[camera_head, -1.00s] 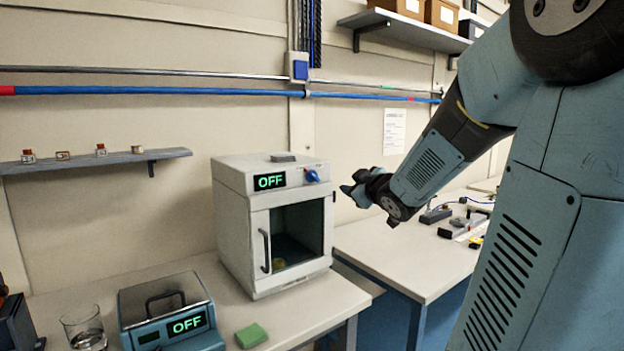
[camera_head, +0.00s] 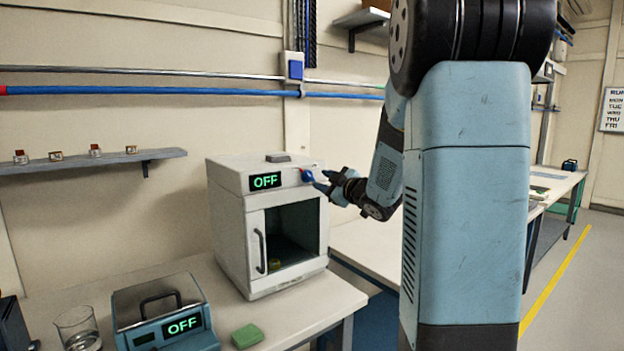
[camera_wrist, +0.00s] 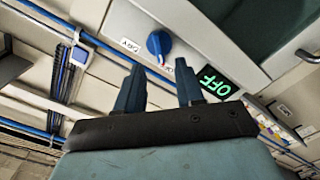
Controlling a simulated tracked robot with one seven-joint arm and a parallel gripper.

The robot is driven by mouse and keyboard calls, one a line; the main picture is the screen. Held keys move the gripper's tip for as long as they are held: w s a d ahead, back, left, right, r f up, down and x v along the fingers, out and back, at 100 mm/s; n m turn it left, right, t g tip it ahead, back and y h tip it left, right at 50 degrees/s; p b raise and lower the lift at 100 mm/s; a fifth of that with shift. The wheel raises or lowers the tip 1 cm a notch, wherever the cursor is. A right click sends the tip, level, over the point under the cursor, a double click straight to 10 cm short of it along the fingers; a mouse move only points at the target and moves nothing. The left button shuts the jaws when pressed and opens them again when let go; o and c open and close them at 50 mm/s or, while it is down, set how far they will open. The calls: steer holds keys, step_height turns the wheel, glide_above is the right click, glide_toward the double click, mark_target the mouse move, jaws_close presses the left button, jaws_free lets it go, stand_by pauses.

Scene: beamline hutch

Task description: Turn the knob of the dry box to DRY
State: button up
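The dry box (camera_head: 228,232) is a white cabinet on the bench with a dark window and a green OFF display (camera_head: 265,181). Its blue knob (camera_head: 307,175) is on the upper front, right of the display. My gripper (camera_head: 318,180) is close by the knob from the right. In the wrist view the two blue fingers (camera_wrist: 160,85) are spread apart, and the knob (camera_wrist: 158,44) shows beyond their tips, between them. Nothing is between the fingers, and they look clear of the knob. Small labels flank the knob; the one on its left (camera_wrist: 130,45) seems to read DRY.
A blue device (camera_head: 165,312) with its own OFF display, a glass beaker (camera_head: 78,330) and a green sponge (camera_head: 247,335) stand on the bench in front. A shelf (camera_head: 95,161) with small items is on the left wall. Free floor lies at the right.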

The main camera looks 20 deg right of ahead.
mark_target(310, 177)
steer(key=x, duration=0.6)
steer(key=shift+w+a, duration=0.1)
steer(key=shift+w, duration=0.1)
jaws_close()
stand_by(0.3)
